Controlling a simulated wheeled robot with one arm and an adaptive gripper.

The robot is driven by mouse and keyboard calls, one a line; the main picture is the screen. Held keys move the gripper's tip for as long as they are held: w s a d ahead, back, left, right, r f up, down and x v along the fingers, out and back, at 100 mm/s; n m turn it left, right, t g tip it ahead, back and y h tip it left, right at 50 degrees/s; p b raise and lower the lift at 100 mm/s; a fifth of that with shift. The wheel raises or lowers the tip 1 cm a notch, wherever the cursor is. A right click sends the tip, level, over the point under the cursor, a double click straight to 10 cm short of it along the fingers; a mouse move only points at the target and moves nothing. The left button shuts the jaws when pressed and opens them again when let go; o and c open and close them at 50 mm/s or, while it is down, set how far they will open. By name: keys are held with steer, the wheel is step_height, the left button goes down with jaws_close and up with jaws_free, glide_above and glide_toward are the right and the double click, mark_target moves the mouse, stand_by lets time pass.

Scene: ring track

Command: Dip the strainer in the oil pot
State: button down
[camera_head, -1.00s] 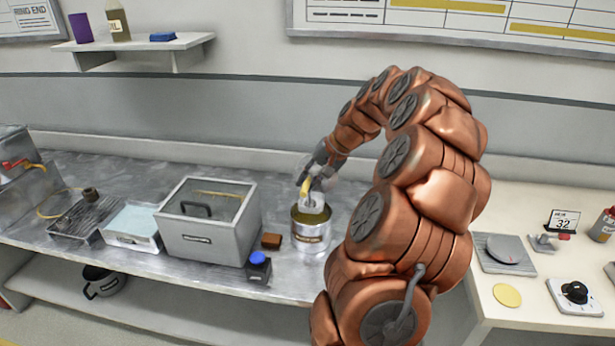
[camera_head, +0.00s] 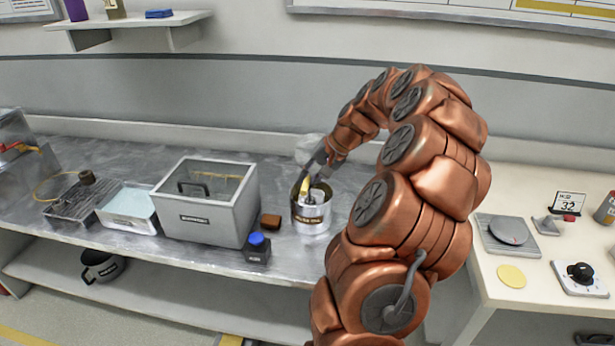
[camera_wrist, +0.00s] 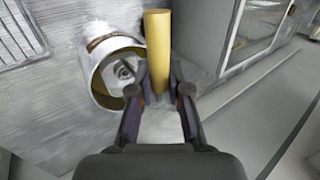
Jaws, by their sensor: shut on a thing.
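The oil pot (camera_head: 311,225) is a silver can with a dark label and a yellowish rim. It stands on the metal counter. The strainer's yellow handle (camera_head: 304,187) is in my gripper (camera_head: 315,178), just above the pot. A pale grey part, seemingly the strainer's lower end (camera_head: 319,195), shows at the pot's mouth. In the wrist view the pot (camera_wrist: 98,85) is left of my gripper (camera_wrist: 160,88), whose fingers are shut around the yellow handle (camera_wrist: 157,45). A grey round part shows inside the pot. How deep the strainer sits is unclear.
A white counter (camera_head: 540,240) with a scale is at right.

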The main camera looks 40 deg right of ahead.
step_height(320, 180, down, 6)
steer(key=b, duration=0.3)
stand_by(0.5)
steer(key=shift+f, duration=0.1)
steer(key=shift+r, duration=0.2)
stand_by(0.8)
steer(key=shift+r+p, duration=1.7)
steer(key=shift+r, duration=4.55)
steer(key=shift+r+p, duration=0.6)
steer(key=shift+r, duration=1.3)
